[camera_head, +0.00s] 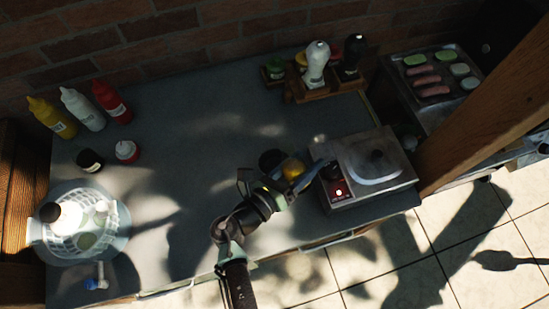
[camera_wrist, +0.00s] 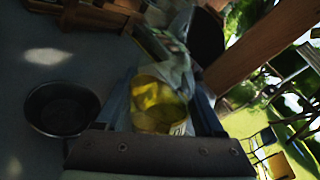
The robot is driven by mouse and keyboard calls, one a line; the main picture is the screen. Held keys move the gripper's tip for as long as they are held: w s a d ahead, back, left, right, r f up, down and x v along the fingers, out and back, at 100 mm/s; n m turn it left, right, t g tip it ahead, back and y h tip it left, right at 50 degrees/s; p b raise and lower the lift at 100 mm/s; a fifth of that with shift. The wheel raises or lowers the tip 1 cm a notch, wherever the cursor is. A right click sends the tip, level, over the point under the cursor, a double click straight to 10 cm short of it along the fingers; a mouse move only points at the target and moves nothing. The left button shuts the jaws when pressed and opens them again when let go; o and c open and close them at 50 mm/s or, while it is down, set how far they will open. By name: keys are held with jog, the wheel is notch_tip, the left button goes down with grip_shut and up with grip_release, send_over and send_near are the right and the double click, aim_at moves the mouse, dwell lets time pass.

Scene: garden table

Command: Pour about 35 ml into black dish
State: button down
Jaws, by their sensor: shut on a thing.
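The black dish (camera_head: 271,159) stands on the grey table just beyond my gripper, partly hidden in the head view. In the wrist view the dish (camera_wrist: 62,110) is round, left of my gripper, and looks dark inside; I cannot tell whether it holds liquid. My gripper (camera_wrist: 163,108) is shut on a yellow container (camera_wrist: 158,100) with a pale label and a clear or greyish part reaching away from the fingers. The container also shows as a yellow spot (camera_head: 292,168) in the head view, close beside the dish. No stream is visible.
A metal appliance (camera_head: 365,170) with a red panel stands right of my gripper. A wooden rack (camera_head: 325,87) holds bottles behind. Yellow (camera_head: 50,116), white (camera_head: 82,108) and red (camera_head: 111,101) bottles and a white basket (camera_head: 85,222) stand left. The middle-left table is clear.

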jog(key=shift+w+a+f+n, duration=0.15)
jog(key=shift+w+f+n, duration=0.1)
jog(key=shift+f+n, duration=0.35)
jog(key=shift+s+n+g+p, duration=0.1)
jog(key=shift+n+g+p, duration=0.2)
jog(key=shift+n+p, duration=0.15)
jog(key=shift+s+d+r+n+p, duration=0.15)
jog(key=shift+r+n+p, duration=0.2)
jog(key=shift+n+p, duration=0.15)
jog(key=shift+s+d+r+n+p, duration=0.1)
jog(key=shift+r+n+p, duration=0.25)
jog(key=shift+p, duration=0.2)
jog(key=shift+f+n+g, duration=0.25)
jog(key=shift+n+g, duration=0.05)
jog(key=shift+g, duration=0.1)
jog(key=shift+s+d+f+n, duration=0.1)
jog(key=shift+s+f+n, duration=0.1)
jog(key=shift+n, duration=0.2)
jog(key=shift+r+p, duration=0.45)
jog(key=shift+r, duration=0.1)
jog(key=shift+d+r+n+g+h+p, duration=0.1)
jog(key=shift+r+n+g+h+p, duration=0.25)
jog(key=shift+r+n+p, duration=0.45)
jog(key=shift+n+g+p, duration=0.25)
jog(key=shift+n+p, duration=0.35)
jog(key=shift+p, duration=0.4)
jog(key=shift+f+n+p, duration=0.1)
jog(key=shift+n+p, duration=0.3)
